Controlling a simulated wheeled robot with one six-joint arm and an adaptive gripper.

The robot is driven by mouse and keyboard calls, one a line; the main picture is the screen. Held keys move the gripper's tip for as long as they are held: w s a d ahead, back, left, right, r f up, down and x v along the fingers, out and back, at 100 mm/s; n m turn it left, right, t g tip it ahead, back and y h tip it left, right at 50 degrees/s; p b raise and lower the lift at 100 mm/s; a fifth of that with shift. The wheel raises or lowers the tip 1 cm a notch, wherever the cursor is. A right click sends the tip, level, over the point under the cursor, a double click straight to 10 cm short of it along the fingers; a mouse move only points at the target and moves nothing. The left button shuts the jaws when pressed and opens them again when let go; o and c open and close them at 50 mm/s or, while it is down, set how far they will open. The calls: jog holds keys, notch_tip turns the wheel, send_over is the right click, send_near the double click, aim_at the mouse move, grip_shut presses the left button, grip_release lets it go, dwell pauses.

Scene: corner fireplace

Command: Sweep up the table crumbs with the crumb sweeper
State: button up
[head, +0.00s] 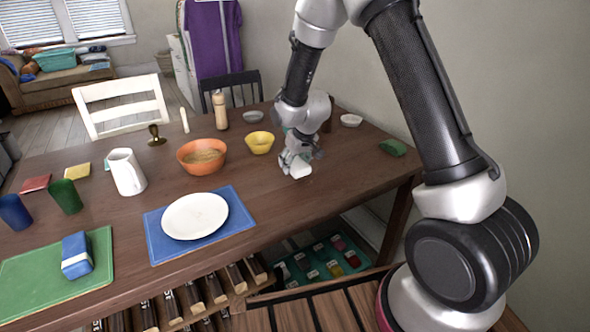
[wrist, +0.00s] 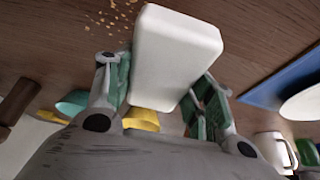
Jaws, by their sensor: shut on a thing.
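My gripper (wrist: 165,95) is shut on a white, rounded block-shaped thing, which I take to be the crumb sweeper (wrist: 177,55). In the head view my gripper (head: 294,160) is low over the right part of the brown wooden table (head: 330,185), with the sweeper (head: 297,170) under it. I cannot tell whether the sweeper touches the table top. Several tan crumbs (wrist: 113,15) lie on the wood beside the sweeper in the wrist view. In the head view I cannot make out the crumbs.
A yellow bowl (head: 260,143) and an orange bowl (head: 201,156) stand left of my gripper. A white plate (head: 195,216) lies on a blue mat (head: 155,247). A white pitcher (head: 127,172) stands farther left. A green thing (head: 392,147) lies right. The table's front right is clear.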

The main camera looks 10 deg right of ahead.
jog(key=shift+r, duration=1.35)
